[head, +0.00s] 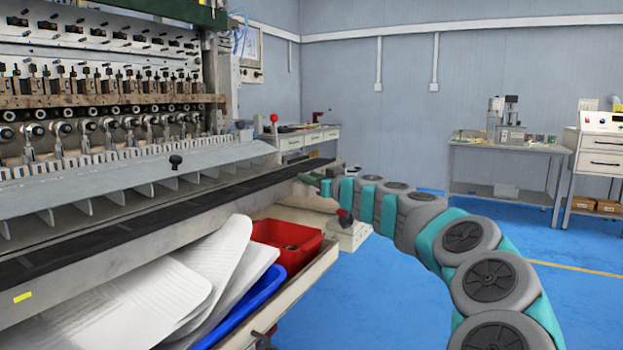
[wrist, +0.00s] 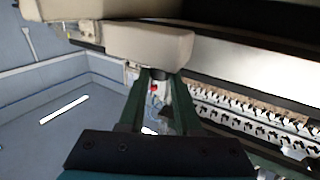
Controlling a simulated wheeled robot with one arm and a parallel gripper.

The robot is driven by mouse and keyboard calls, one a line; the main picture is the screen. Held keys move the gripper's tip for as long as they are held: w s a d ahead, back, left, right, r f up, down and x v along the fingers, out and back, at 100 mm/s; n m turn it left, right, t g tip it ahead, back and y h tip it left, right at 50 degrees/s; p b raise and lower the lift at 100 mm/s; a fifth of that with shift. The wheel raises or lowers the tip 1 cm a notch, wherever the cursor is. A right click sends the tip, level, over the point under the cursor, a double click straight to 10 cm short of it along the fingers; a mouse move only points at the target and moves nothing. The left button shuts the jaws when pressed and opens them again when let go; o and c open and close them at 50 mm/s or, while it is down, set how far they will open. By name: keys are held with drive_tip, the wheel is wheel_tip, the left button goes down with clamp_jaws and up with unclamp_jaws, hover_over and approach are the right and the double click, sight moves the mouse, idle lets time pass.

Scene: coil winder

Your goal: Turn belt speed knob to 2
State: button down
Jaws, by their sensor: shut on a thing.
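My gripper (head: 313,180) reaches the right end of the coil winder's long dark belt (head: 130,233) in the head view. In the wrist view my gripper (wrist: 161,78) has its two dark green fingers on either side of a small dark knob (wrist: 160,73), shut on it. The knob sits against a beige box (wrist: 150,43). The knob's dial marks and pointer are not visible, so its setting cannot be read. In the head view the knob cannot be made out at my fingertips.
The coil winder (head: 100,90) fills the left side. Below the belt are white sheets (head: 130,305), a red bin (head: 288,240) and a blue tray (head: 245,305). Workbenches (head: 505,150) stand at the back right. Blue floor (head: 360,300) lies open around my arm.

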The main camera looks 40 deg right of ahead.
drive_tip(key=shift+f, duration=0.1)
drive_tip(key=shift+d+y+b, duration=0.15)
drive_tip(key=shift+y+b, duration=0.15)
drive_tip(key=shift+b, duration=0.25)
drive_tip(key=shift+n+y+b, duration=0.3)
drive_tip(key=shift+n+b, duration=0.05)
drive_tip(key=shift+n, duration=0.05)
drive_tip(key=c, duration=0.6)
unclamp_jaws()
drive_tip(key=shift+s, duration=0.1)
